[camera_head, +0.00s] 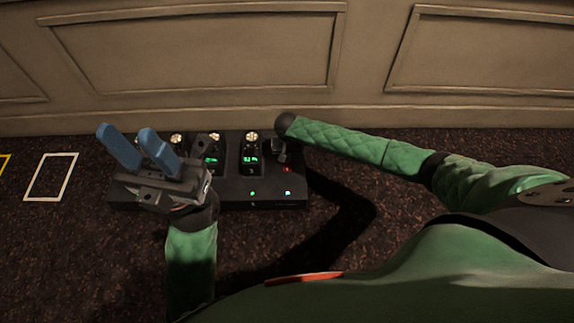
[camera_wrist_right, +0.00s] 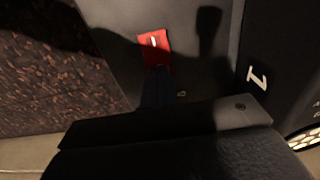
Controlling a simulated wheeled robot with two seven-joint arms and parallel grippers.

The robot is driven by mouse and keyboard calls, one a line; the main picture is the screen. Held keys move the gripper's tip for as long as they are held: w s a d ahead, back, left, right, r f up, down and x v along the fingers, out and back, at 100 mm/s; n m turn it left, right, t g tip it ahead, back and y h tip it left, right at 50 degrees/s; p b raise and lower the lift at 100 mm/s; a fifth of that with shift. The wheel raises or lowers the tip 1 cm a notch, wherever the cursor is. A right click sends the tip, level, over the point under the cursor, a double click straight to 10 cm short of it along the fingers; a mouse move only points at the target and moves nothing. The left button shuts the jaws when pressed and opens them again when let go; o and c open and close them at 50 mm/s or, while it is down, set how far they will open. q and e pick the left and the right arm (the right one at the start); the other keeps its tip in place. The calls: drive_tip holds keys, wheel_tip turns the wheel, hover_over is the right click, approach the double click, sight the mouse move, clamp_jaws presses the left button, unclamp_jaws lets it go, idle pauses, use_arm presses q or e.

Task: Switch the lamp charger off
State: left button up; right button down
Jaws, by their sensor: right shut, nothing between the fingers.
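The black lamp charger (camera_head: 235,192) lies on the carpet by the wall, with several lamps in its slots. Its red switch (camera_head: 287,169) is at the right end. In the right wrist view the red switch (camera_wrist_right: 154,42) shows a white mark. My right gripper (camera_head: 280,155) is shut and empty above that end, mostly hidden by its own wrist. Its dark fingers (camera_wrist_right: 158,90) reach to the lower edge of the switch; I cannot tell whether they touch. My left gripper (camera_head: 124,132) has its blue fingers apart, empty, above the charger's left part, hiding some of it.
Green displays and two small lights, one green (camera_head: 252,193) and one bluish white (camera_head: 288,193), glow on the charger. A panelled wall (camera_head: 200,60) stands behind. A white outlined rectangle (camera_head: 50,177) is on the carpet at left. Carpet around is clear.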

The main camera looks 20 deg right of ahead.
drive_tip(key=shift+f, duration=0.25)
